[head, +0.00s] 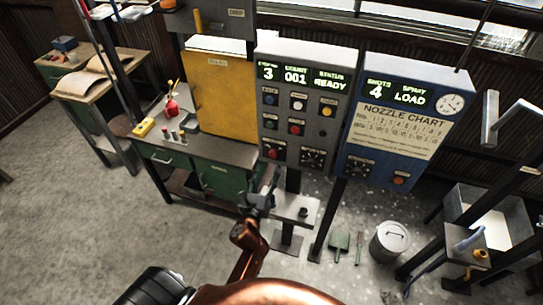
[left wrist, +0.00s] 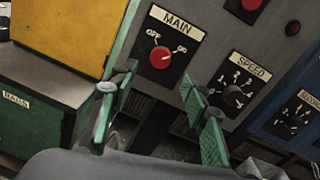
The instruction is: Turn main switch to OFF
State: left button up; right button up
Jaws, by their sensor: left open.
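The main switch is a red round knob on a black plate marked MAIN, OFF and ON. It is low on the left of the grey control panel in the head view (head: 273,152), and near the upper middle of the left wrist view (left wrist: 160,57). A small light mark on the knob seems to face ON, but it is too small to be sure. My left gripper (head: 266,193) is open in front of and below the panel. Its green-padded fingers (left wrist: 158,80) are spread below the knob, with nothing between them and apart from it.
The speed dial (left wrist: 233,95) is right of the main switch. The grey panel (head: 325,115) stands between a yellow cabinet (head: 219,95) and a blue panel (head: 372,135). A green workbench (head: 222,180) is at left, and a small grey shelf (head: 299,210) is below the panel.

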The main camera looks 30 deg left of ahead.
aim_at(273, 156)
pick_arm(q)
jog(key=x, duration=0.7)
jog(key=shift+w, duration=0.3)
jog(key=shift+r, duration=0.1)
jog(key=shift+c, duration=0.2)
jog(key=c, duration=1.1)
